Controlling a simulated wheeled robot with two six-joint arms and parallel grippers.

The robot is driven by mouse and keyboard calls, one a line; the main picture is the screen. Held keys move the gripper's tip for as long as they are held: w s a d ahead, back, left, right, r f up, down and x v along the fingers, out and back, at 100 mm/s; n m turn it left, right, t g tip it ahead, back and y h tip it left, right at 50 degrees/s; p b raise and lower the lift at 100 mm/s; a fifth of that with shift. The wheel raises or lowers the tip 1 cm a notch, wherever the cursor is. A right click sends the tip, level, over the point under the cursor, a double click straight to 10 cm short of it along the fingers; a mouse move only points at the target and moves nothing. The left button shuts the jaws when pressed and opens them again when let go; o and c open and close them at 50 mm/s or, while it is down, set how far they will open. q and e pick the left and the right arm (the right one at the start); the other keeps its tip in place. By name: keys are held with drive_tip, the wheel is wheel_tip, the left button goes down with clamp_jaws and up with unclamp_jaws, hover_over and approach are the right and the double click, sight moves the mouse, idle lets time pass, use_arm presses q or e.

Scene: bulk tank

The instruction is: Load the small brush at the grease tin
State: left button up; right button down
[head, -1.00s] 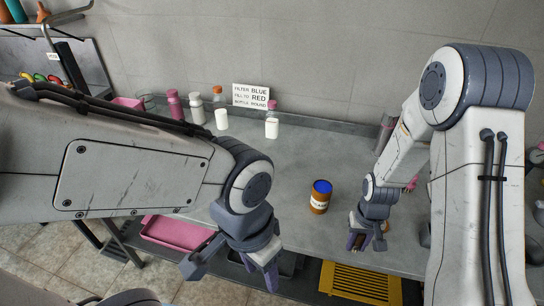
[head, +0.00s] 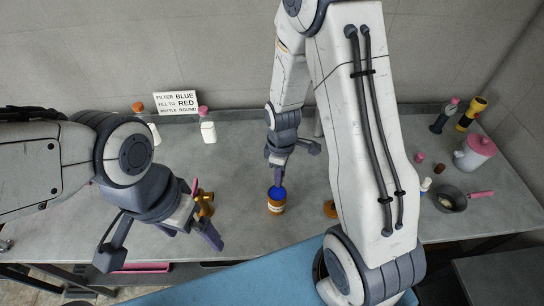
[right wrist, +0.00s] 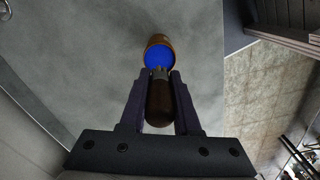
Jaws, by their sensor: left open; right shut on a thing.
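The grease tin (head: 276,207) stands upright on the grey counter, orange-brown with a pale label and blue grease at its top. It also shows in the right wrist view (right wrist: 158,44). My right gripper (head: 279,166) is above the tin, shut on the small brush. The brush's brown handle (right wrist: 158,104) lies between the fingers (right wrist: 158,100), its metal collar towards the blue grease. The bristles are hidden, so I cannot tell whether they touch the grease. My left gripper (head: 162,240) is open and empty, to the left of the tin.
An orange-brown object (head: 205,203) is behind my left gripper. Another (head: 330,209) is partly hidden by my right arm. A sign (head: 177,103) and white bottles (head: 208,131) stand at the back. A pan (head: 449,199) and pink-lidded jug (head: 474,152) are at the right.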

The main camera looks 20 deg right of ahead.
drive_tip(key=shift+w+f, duration=0.1)
drive_tip(key=shift+f, duration=0.2)
drive_tip(key=shift+f+b, duration=0.25)
drive_tip(key=shift+b, duration=0.25)
drive_tip(key=b, duration=0.4)
hover_over(278, 194)
wheel_tip(278, 194, down, 4)
drive_tip(key=shift+w+a+f, duration=0.1)
drive_tip(key=shift+w+f, duration=0.05)
drive_tip(key=shift+f, duration=0.35)
drive_tip(key=shift+f+b, duration=0.5)
drive_tip(key=shift+b, duration=0.1)
idle(0.7)
wheel_tip(278, 194, up, 7)
drive_tip(key=p, duration=0.6)
